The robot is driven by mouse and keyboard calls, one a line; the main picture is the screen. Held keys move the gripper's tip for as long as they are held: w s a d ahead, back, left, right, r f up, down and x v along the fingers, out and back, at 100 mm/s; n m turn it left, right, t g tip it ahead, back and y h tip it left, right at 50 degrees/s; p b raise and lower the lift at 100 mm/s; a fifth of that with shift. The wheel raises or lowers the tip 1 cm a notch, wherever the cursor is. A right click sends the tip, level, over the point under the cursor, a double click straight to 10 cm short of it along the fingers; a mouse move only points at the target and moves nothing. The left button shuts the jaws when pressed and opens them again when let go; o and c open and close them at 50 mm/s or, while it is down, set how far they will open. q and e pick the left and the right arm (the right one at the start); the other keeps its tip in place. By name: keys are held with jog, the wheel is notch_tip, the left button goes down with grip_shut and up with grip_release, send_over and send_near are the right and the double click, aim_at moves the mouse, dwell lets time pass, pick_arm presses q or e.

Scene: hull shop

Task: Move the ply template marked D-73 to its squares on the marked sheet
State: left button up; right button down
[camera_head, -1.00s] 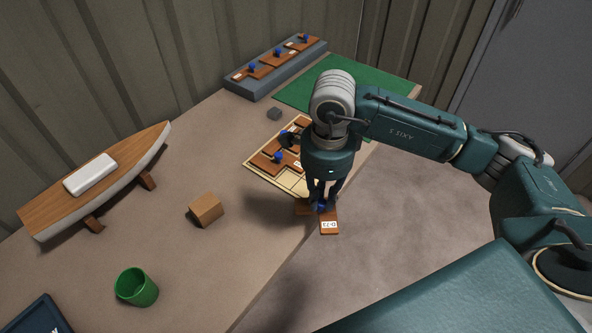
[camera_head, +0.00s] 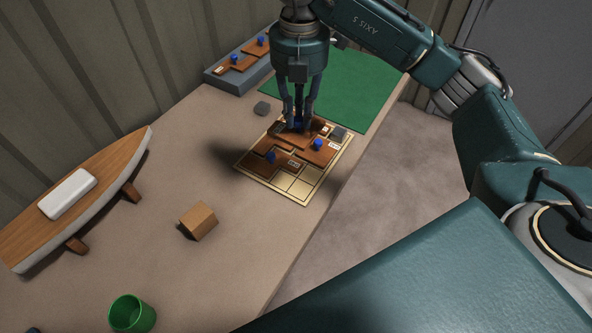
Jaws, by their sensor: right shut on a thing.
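The marked sheet (camera_head: 301,187) is a pale, yellow-edged grid on the table, with bare squares showing at its near side. My right gripper (camera_head: 298,124) points down over its far part, shut on the blue knob of a brown ply template (camera_head: 290,138), the D-73 piece carried in from the table edge. Its label is too small to read now, and I cannot tell whether it touches the sheet. Two other brown templates with blue knobs lie on the sheet, one at the left (camera_head: 262,165) and one at the right (camera_head: 322,155). My left gripper is out of view.
A grey rack (camera_head: 222,82) with more templates stands at the back, beside a green mat (camera_head: 350,85). A wooden block (camera_head: 198,221), a green cup (camera_head: 132,314) and a boat model (camera_head: 95,190) are at left.

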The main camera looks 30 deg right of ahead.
notch_tip(320, 180, down, 19)
jog(key=shift+r+p, duration=0.2)
jog(key=shift+p, duration=0.85)
jog(key=shift+f, duration=0.1)
jog(key=c, duration=1.6)
grip_release()
